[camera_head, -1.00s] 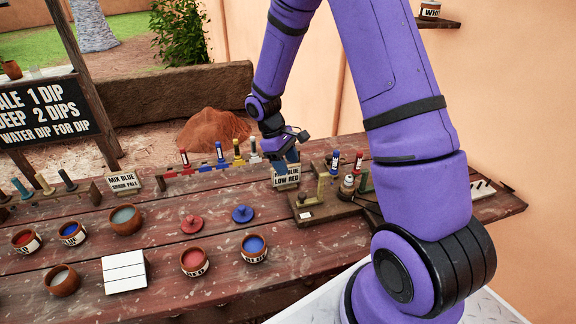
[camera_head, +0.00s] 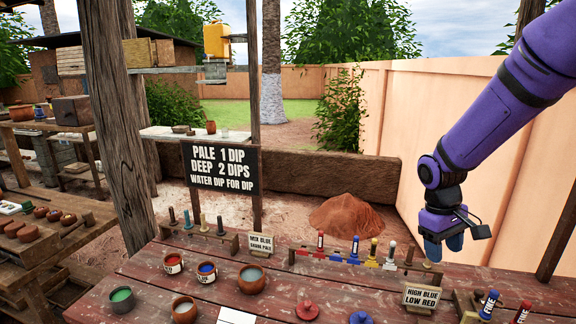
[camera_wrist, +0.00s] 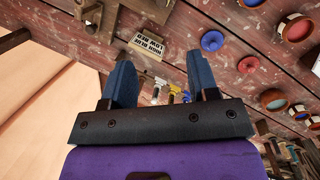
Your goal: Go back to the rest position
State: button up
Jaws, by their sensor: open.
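My gripper (camera_head: 442,248) is in the air above the right part of the red-brown wooden table (camera_head: 245,302), behind the "HIGH BLUE LOW RED" sign (camera_head: 421,297). In the wrist view my gripper (camera_wrist: 123,75) has its two blue fingers apart, with nothing held between them. The same sign (camera_wrist: 148,46) shows beyond the fingertips in that view. A rack (camera_head: 350,268) holding several upright coloured tools stands to the left of my gripper.
Bowls of colour, including a blue one (camera_head: 207,272), stand on the table's left part, with red (camera_head: 305,310) and blue (camera_head: 360,318) lids at the front. A wooden post (camera_head: 118,130) and black sign (camera_head: 220,169) rise at left. A peach wall (camera_head: 480,150) stands behind my gripper.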

jog(key=s+a+r+m+t+y, duration=0.1)
jog(key=s+a+r+m+t, duration=0.1)
jog(key=s+r, duration=0.7)
jog(key=s+a+r+m+t+y, duration=0.1)
jog(key=s+a+r+m+t, duration=0.1)
jog(key=s+r+t, duration=0.3)
jog(key=s+r, duration=0.4)
jog(key=s, duration=0.3)
jog(key=shift+s+r, duration=0.25)
jog(key=shift+r, duration=0.1)
